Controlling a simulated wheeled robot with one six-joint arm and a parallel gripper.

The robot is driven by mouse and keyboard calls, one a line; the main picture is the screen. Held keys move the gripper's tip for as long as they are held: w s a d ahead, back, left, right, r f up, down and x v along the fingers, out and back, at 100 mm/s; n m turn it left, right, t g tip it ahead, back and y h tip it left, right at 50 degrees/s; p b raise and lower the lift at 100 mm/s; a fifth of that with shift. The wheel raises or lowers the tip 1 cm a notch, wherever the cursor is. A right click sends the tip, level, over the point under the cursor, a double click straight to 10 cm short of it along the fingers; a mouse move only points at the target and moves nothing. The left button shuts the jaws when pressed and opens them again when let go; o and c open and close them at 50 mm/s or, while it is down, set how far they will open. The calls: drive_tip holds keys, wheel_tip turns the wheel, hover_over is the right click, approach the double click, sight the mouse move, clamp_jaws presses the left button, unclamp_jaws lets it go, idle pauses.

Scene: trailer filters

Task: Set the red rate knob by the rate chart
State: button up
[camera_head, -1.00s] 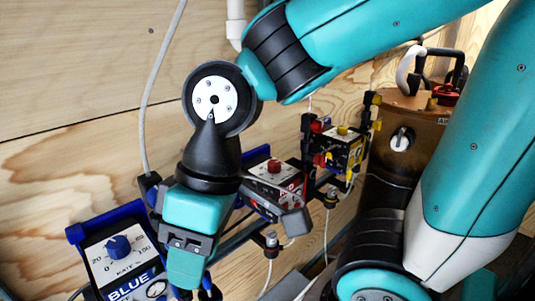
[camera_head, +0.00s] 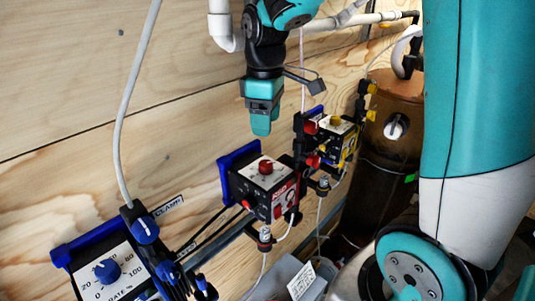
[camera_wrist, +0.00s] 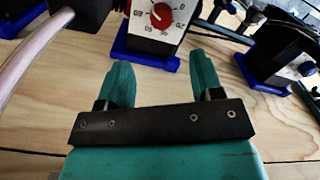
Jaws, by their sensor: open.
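The red rate knob (camera_head: 266,167) sits on the sloped white face of the red-labelled pump box (camera_head: 277,206) in the middle of the head view. In the wrist view the knob (camera_wrist: 161,15) is at the top edge, with a printed number dial around it. My gripper (camera_head: 262,132) hangs above the box in the head view, apart from the knob. In the wrist view my gripper (camera_wrist: 160,78) shows two teal fingers, spread and empty, pointing toward the box's lower edge. I cannot make out a rate chart in either view.
A blue-knob box (camera_head: 107,271) stands at the lower left, and a yellow-knob box (camera_head: 336,121) behind right. A brown cylinder (camera_head: 388,150) stands farther right. Cables and a rail run around the boxes. A white card (camera_head: 302,283) lies near the bottom; its text is unreadable.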

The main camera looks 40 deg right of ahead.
sight(266, 163)
wheel_tip(266, 163, down, 11)
drive_tip(key=shift+r+p, duration=0.15)
drive_tip(key=shift+p, duration=0.6)
drive_tip(key=c, duration=0.9)
drive_tip(key=shift+m, duration=0.8)
